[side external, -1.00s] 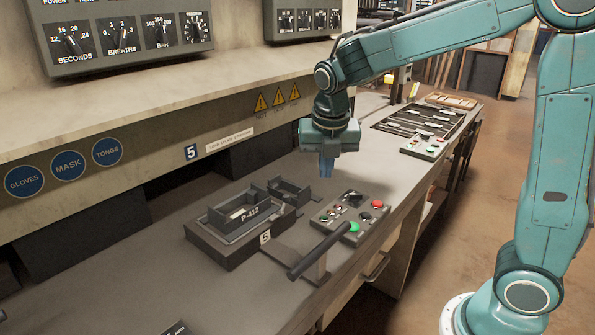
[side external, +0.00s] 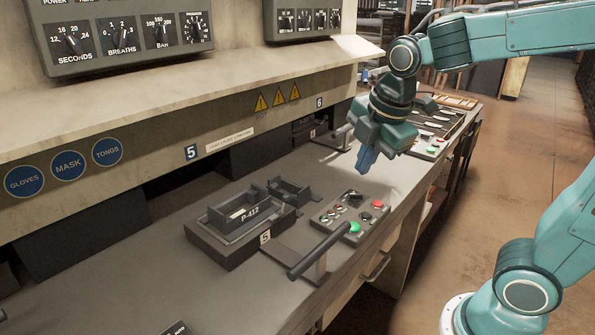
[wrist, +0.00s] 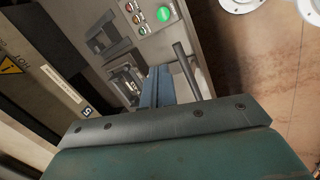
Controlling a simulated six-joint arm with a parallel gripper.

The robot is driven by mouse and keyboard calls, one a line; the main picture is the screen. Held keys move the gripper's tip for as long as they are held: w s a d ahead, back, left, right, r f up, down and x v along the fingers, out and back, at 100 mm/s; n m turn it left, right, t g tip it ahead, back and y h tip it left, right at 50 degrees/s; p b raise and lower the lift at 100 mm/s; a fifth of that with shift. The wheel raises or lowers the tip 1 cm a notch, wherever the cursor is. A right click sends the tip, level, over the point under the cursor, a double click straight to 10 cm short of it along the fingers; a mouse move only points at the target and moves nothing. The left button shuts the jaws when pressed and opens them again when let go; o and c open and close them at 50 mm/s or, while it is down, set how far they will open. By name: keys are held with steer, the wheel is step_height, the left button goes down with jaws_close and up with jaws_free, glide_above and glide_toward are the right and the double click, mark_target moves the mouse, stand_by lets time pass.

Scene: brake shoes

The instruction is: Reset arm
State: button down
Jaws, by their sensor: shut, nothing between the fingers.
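My gripper (side external: 366,158) is in the air above the bench, above and right of the button panel (side external: 350,216). Its blue fingers are together with nothing between them, and they point down, tilted. In the wrist view my gripper's blue fingers (wrist: 157,86) show closed in the middle. The button panel also shows in the wrist view (wrist: 148,20), at the top. The dark fixture marked P-412 (side external: 240,232) sits on the bench left of the panel, apart from my gripper.
A ledge (side external: 200,100) with dial boxes (side external: 125,32) overhangs the bench at the back. Open floor (side external: 500,170) is at the right.

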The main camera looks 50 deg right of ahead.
steer(key=s+a+m+t+y, duration=0.1)
steer(key=s+a+m+t, duration=0.1)
steer(key=s+m, duration=0.9)
steer(key=shift+s+m, duration=0.35)
steer(key=shift+m, duration=1.65)
